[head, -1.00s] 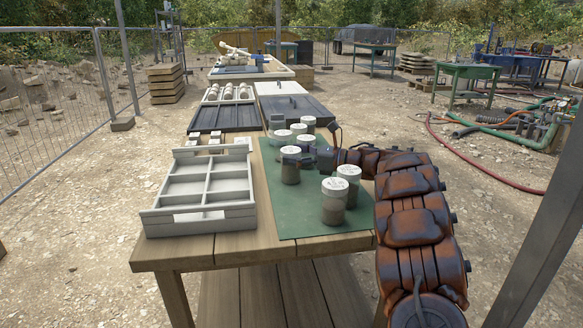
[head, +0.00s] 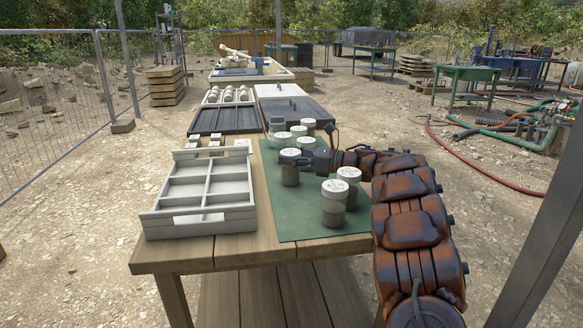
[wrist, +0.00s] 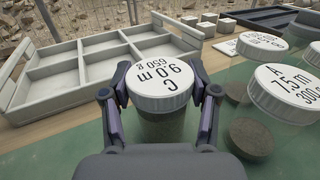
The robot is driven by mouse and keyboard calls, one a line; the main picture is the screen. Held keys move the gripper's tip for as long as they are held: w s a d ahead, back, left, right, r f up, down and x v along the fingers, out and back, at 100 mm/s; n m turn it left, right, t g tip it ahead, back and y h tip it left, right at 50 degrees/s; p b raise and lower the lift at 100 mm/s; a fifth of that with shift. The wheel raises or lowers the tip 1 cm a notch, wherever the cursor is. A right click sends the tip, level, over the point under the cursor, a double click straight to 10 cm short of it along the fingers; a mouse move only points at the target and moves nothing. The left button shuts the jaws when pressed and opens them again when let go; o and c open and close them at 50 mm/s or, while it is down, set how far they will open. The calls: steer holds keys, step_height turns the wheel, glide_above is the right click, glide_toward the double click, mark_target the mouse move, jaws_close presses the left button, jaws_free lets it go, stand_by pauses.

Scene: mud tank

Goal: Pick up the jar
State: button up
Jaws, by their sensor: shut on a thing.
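The jar (head: 290,174) has a white lid and a brown lower part. My gripper (wrist: 164,104) is shut on this jar, one dark finger at each side just below the lid rim. In the head view my gripper (head: 304,160) reaches it from the right. The jar is upright over the green mat (head: 310,221); whether its base touches the mat I cannot tell. Its lower body is hidden in the wrist view.
Several similar jars stand behind it on the mat. Two more jars (head: 334,205) stand close in front to the right. A pale divided tray (head: 200,222), with empty compartments, lies to the left on the wooden table (head: 190,251). Dark trays (head: 226,120) lie behind.

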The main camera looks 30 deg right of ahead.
jaws_close()
steer(key=shift+r, duration=0.1)
step_height(320, 180, up, 10)
steer(key=shift+p, duration=1.15)
